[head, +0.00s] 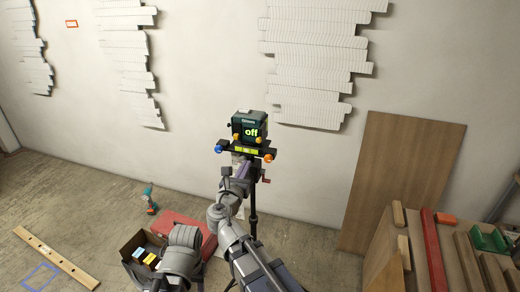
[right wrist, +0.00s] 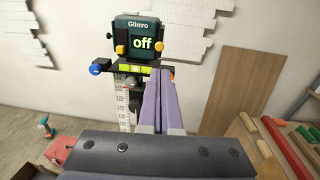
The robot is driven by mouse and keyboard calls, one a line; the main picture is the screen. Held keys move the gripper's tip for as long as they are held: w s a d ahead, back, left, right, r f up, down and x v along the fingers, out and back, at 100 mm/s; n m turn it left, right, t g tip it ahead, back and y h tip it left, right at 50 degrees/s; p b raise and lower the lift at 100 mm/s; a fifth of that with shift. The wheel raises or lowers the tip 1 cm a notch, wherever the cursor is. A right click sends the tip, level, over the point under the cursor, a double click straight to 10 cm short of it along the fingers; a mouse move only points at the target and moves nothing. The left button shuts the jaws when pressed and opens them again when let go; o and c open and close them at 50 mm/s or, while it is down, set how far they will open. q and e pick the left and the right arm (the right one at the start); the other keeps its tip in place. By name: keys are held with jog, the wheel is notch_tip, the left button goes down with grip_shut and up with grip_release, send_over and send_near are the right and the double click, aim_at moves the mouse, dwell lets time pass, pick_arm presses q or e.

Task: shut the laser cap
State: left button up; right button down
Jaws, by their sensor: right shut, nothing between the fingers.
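The laser (head: 250,125) is a dark teal box on a tripod in front of the wall, its front reading "off" in green. It also shows in the right wrist view (right wrist: 142,27), labelled "Glimro", with orange knobs at its sides. It sits on a dark mount (head: 229,149) with a yellow-green level strip, a blue knob at left and an orange knob at right. I cannot tell a separate cap from the front face. My right gripper (right wrist: 159,74) is shut and empty, its purple fingers pointing up just below the laser and overlapping the mount's right part. My left gripper is not visible.
A brown board (head: 403,180) leans on the wall at right, beside timber pieces (head: 435,245). White slatted reliefs (head: 320,55) hang on the wall.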

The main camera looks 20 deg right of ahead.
aim_at(259, 141)
jog(key=x, duration=1.3)
jog(key=shift+w, duration=0.25)
jog(key=shift+w+d, duration=0.25)
